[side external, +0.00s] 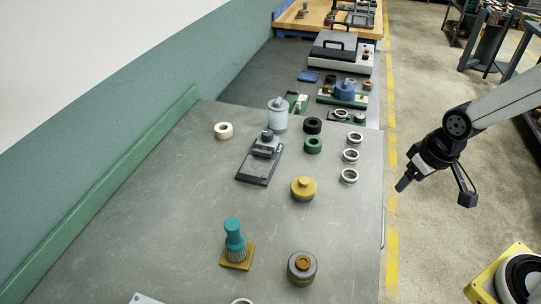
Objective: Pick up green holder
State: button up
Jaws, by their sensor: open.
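A green ring-shaped piece (313,145) lies flat on the grey table, just in front of a black ring (312,126). Farther back are green fixtures: a small one (291,97) behind the grey canister and another (327,99) under a blue round part. Which of these green things is the holder I cannot tell for sure. My gripper (403,185) is off the table's right edge, over the floor, well apart from all of them. It is open and empty; its fingers look small and dark here.
Three pale-rimmed rings (349,176) line the table's right side. A yellow knobbed piece (303,189), a black clamp plate (259,165), a grey canister (277,117), a teal-handled brush (235,240) and a brown-topped jar (302,268) stand around.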

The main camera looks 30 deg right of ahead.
aim_at(317, 141)
jog(key=shift+o, duration=1.3)
jog(key=shift+w, duration=0.1)
